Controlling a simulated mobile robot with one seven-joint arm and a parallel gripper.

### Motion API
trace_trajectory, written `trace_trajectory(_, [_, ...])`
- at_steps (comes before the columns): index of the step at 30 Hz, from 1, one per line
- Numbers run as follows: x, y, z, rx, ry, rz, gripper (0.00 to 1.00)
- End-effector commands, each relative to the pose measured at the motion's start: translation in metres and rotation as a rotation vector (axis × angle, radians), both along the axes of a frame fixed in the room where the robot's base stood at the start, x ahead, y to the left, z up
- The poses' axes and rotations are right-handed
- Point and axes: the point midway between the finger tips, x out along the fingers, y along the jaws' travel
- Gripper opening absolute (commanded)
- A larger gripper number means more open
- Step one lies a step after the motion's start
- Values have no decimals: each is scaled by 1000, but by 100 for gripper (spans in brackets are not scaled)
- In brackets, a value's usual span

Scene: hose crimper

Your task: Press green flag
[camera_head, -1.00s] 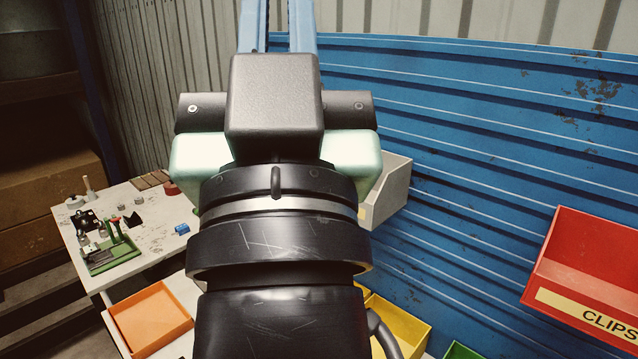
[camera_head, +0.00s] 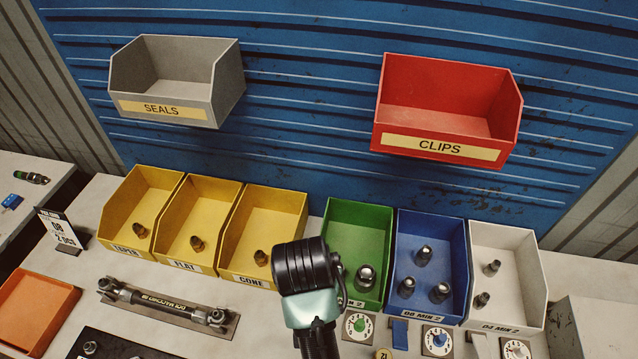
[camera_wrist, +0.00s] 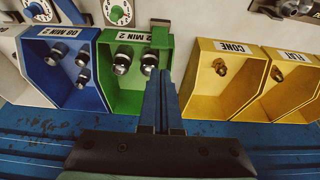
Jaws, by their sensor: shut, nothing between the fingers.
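The head view shows no green flag clearly; my arm covers the spot left of that dial. In the head view the fingers are hidden.
A blue bin (camera_head: 432,240) and a white bin (camera_head: 505,250) stand right of the green bin, and several yellow bins (camera_head: 262,215) left. A blue flag (camera_head: 400,335) sits beside the blue dial (camera_head: 437,340). A grey bin (camera_head: 175,75) and a red bin (camera_head: 445,105) hang above.

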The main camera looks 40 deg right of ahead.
Motion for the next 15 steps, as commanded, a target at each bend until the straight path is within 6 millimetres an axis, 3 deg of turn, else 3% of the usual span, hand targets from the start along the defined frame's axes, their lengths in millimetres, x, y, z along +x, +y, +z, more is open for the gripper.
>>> trace_trajectory(11, [0,-1,-2,1,2,-1,0])
trace_trajectory(15, [3,-4,-14,2,4,-1,0])
